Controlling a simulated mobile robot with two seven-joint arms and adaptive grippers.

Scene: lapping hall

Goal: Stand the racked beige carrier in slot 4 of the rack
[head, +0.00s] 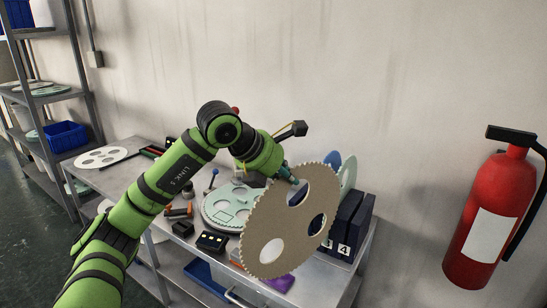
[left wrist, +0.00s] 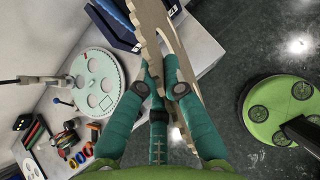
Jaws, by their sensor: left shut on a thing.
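The beige carrier (head: 272,222) is a large toothed disc with round holes. My left gripper (head: 293,182) is shut on its upper edge and holds it up in front of the rack. In the left wrist view the carrier (left wrist: 166,30) shows nearly edge-on between the teal fingers (left wrist: 160,78). The dark blue rack (head: 358,222) stands at the table's right end, with a "4" label low on its front. A blue carrier (head: 333,159) and a pale green carrier (head: 349,172) stand at the rack. The held carrier hides much of the rack's left side. My right gripper is out of view.
A pale green disc (head: 222,207) lies on a round plate on the metal table. A black box with yellow buttons (head: 212,241) is near the front edge. A red fire extinguisher (head: 492,215) is at the right, shelving (head: 50,100) at the left.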

